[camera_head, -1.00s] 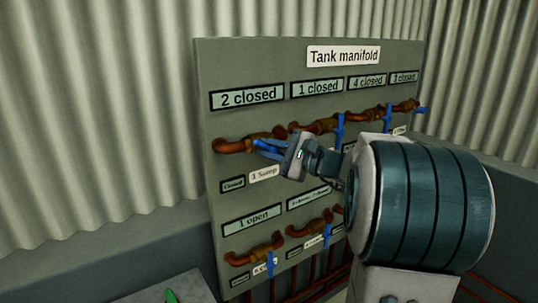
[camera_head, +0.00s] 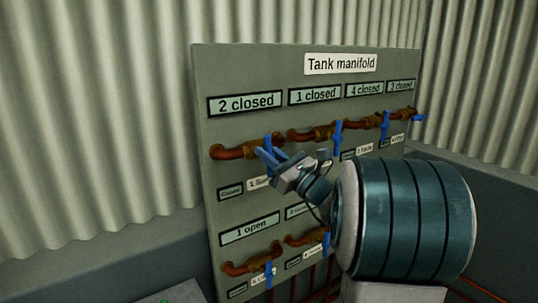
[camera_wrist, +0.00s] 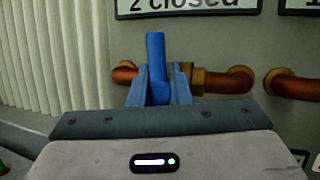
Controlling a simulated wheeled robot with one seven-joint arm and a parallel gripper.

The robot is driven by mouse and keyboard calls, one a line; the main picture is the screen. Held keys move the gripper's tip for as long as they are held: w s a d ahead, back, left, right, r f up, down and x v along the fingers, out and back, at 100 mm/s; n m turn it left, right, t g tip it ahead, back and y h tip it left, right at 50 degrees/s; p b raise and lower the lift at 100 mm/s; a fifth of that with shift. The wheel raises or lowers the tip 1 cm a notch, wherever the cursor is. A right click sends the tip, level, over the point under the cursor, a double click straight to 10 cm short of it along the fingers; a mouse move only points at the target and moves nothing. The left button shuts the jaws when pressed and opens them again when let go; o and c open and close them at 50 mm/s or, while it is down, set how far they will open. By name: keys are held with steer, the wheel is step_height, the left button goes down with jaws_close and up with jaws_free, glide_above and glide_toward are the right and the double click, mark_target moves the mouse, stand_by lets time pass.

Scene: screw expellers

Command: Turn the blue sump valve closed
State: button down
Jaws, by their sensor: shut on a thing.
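The blue sump valve handle (camera_head: 268,139) is on the leftmost pipe of the top row, under the sign "2 closed" (camera_head: 245,104). My gripper (camera_head: 264,156) reaches it from the lower right and is shut on the handle. In the wrist view the blue handle (camera_wrist: 156,55) stands nearly upright between my two blue fingers (camera_wrist: 158,92), and its lower end is partly hidden by them. The copper pipe and brass valve body (camera_wrist: 200,79) show behind. The label below (camera_head: 259,183) is partly covered by my gripper.
The Tank manifold panel (camera_head: 222,172) carries other blue handles to the right (camera_head: 337,138), (camera_head: 385,127) and below (camera_head: 269,273). My arm covers the panel's lower right. A corrugated wall (camera_head: 95,120) stands behind, and open space lies left of the panel.

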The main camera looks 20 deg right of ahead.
steer(key=shift+f+m+t+h, duration=0.25)
steer(key=shift+m+t+h, duration=0.05)
steer(key=shift+m, duration=0.7)
steer(key=c, duration=1.4)
jaws_free()
steer(key=shift+o, duration=0.2)
steer(key=shift+r, duration=0.1)
steer(key=b+v, duration=0.3)
steer(key=v, duration=1)
steer(key=shift+s+d, duration=0.15)
steer(key=shift+s, duration=0.2)
